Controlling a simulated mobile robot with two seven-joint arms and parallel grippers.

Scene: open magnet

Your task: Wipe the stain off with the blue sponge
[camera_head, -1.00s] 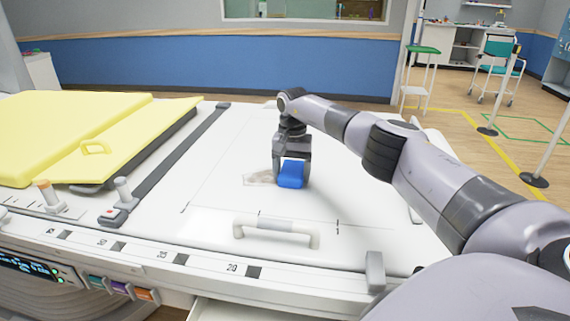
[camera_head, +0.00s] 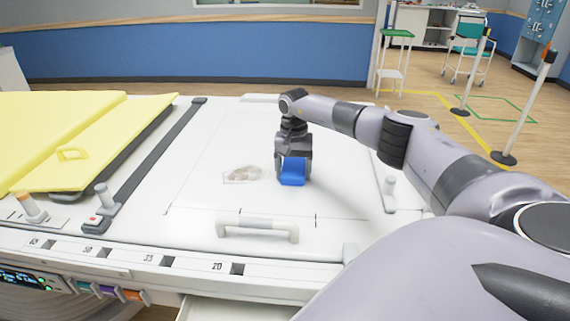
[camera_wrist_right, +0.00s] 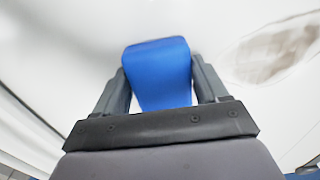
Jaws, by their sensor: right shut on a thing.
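The blue sponge (camera_head: 293,172) is between the fingers of my right gripper (camera_head: 294,158), which is shut on it. The sponge is at or just above the white table surface; I cannot tell if it touches. In the right wrist view the sponge (camera_wrist_right: 158,72) sits between both grey fingers of the gripper (camera_wrist_right: 160,85). The brownish-grey stain (camera_head: 242,174) lies on the white top, just left of the sponge in the head view. In the right wrist view the stain (camera_wrist_right: 272,50) is at the upper right, clear of the sponge. My left gripper is not in view.
A white handle (camera_head: 257,228) stands up near the front edge of the white top (camera_head: 200,190). A yellow pad (camera_head: 70,140) lies at the left beside a dark rail (camera_head: 160,150). The surface around the stain is mostly clear.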

